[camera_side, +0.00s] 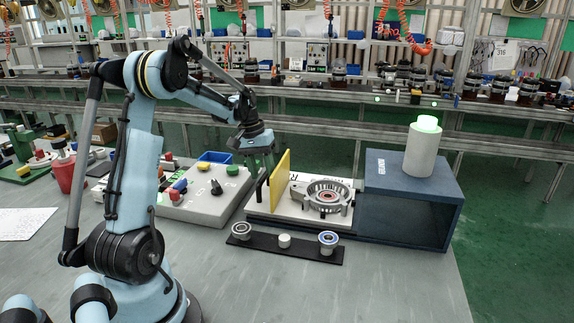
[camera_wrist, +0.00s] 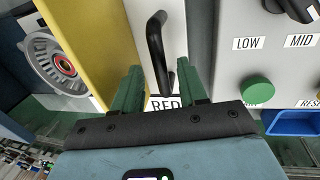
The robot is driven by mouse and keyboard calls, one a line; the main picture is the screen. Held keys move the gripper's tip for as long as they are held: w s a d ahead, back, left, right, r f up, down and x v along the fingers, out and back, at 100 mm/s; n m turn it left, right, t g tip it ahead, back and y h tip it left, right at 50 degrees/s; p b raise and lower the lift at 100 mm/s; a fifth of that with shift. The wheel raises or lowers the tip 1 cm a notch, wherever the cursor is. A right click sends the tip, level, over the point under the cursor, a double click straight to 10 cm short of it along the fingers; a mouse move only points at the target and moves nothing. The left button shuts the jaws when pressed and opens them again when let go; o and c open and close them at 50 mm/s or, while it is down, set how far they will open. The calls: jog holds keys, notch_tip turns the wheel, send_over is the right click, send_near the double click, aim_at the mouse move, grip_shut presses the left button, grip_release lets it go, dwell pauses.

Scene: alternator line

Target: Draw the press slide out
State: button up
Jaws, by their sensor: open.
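The press is a dark blue open frame (camera_side: 408,177) with a light cylinder (camera_side: 422,150) glowing green on top. The slide is a white plate (camera_side: 270,214) to the left of the frame's opening, with a yellow upright panel (camera_side: 279,180) and a grey metal housing (camera_side: 321,196) on it. In the wrist view the yellow panel (camera_wrist: 88,35) and housing (camera_wrist: 58,62) are at left. A black bar handle (camera_wrist: 157,45) stands beside the panel. My gripper (camera_wrist: 160,75) is open, its green fingers on either side of the handle's lower end in the picture. I cannot tell whether they touch it.
A grey control box (camera_side: 205,200) with knobs and buttons stands close left of the slide; its green button (camera_wrist: 257,90) is near my gripper. A blue bin (camera_side: 214,157) is behind. A black strip (camera_side: 270,246) with small parts lies in front. The front table is clear.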

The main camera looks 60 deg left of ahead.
notch_tip(320, 180, up, 12)
jog(key=s+a, duration=0.1)
jog(key=shift+s+a+f, duration=0.2)
jog(key=shift+s+a, duration=0.1)
jog(key=shift+s, duration=0.05)
jog(key=w+d+m+t+y, duration=0.15)
jog(key=d+m, duration=0.25)
jog(key=d, duration=1.3)
jog(key=s+d+f+m+t, duration=0.2)
jog(key=d, duration=0.5)
jog(key=s+d+f+m+t, duration=0.2)
jog(key=s+d+f+m, duration=0.1)
jog(key=d, duration=0.3)
jog(key=shift+s+d+f, duration=0.25)
jog(key=shift+s+d, duration=0.1)
